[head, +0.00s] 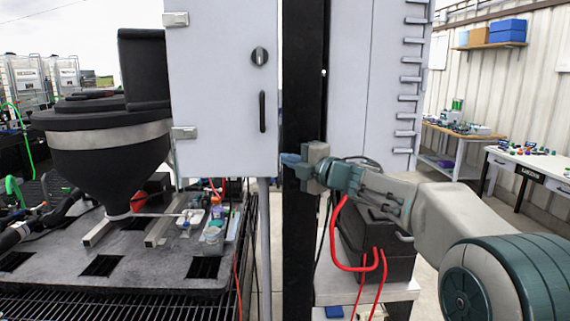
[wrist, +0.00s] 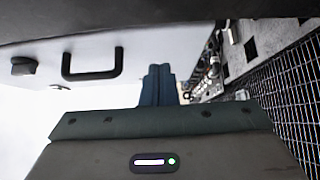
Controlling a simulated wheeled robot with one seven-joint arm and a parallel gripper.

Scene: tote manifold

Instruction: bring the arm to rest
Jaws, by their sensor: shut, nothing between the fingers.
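My arm reaches in from the right of the head view, and my gripper (head: 290,159) is at its end, pointing left. It is in front of the dark upright post (head: 304,90), near the lower edge of the grey cabinet (head: 222,95); I cannot tell whether it touches either. In the wrist view my gripper (wrist: 158,84) shows two blue fingers pressed together with nothing between them. The cabinet's black handle (wrist: 92,64) and knob (wrist: 22,67) show at the left of that view.
A black hopper (head: 105,150) stands over a grey pallet deck (head: 60,262) at the left. A black box (head: 378,250) with red cables (head: 345,262) sits beneath my arm. Workbenches (head: 530,165) stand at the far right, with open floor before them.

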